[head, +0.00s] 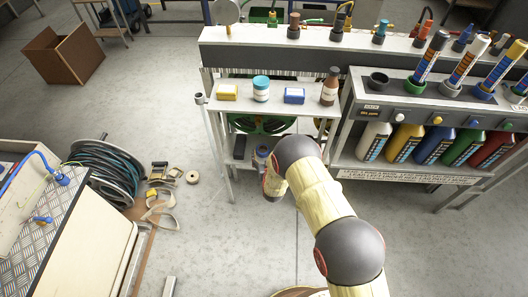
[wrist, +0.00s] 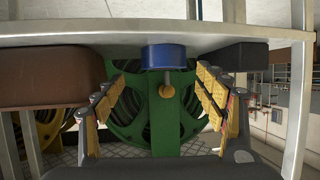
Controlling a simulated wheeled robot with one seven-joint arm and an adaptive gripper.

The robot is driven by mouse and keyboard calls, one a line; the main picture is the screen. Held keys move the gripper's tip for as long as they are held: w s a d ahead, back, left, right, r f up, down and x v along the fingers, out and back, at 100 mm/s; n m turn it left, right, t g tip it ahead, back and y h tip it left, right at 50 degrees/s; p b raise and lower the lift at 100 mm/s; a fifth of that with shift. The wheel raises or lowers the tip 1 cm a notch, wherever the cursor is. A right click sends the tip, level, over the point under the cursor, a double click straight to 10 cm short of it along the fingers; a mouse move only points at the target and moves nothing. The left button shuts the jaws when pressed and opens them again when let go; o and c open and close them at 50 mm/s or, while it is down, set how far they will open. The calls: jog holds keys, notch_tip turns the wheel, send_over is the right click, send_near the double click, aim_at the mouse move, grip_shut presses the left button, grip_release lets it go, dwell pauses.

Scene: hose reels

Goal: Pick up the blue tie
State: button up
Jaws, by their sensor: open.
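A short blue thing (wrist: 165,56) is centred in the wrist view, at the edge of a pale shelf board (wrist: 150,32). It has a small yellow-orange knob. It is the only blue thing near the fingers, but its shape does not clearly show a tie. My gripper (wrist: 160,85) is open, with its yellow-padded fingers to either side of the line to the blue thing and nothing between them that I can see it touching. In the head view, my arm hides most of the gripper, close to the lower shelf.
In the wrist view, a brown object (wrist: 50,78) and a dark box (wrist: 231,62) flank the blue thing, with a green reel (wrist: 190,118) behind. In the head view, the upper shelf (head: 245,101) bears boxes, a jar and a bottle. Straps (head: 160,208) lie near a hose reel.

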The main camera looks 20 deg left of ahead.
aim_at(263, 150)
jog(key=w+a+f+b, duration=0.1)
jog(key=w+a+f, duration=0.1)
jog(key=shift+w+b, duration=0.3)
jog(key=shift+b, duration=0.1)
jog(key=shift+w+a, duration=0.1)
jog(key=shift+w, duration=0.15)
jog(key=shift+c, duration=0.7)
jog(key=c, duration=1.1)
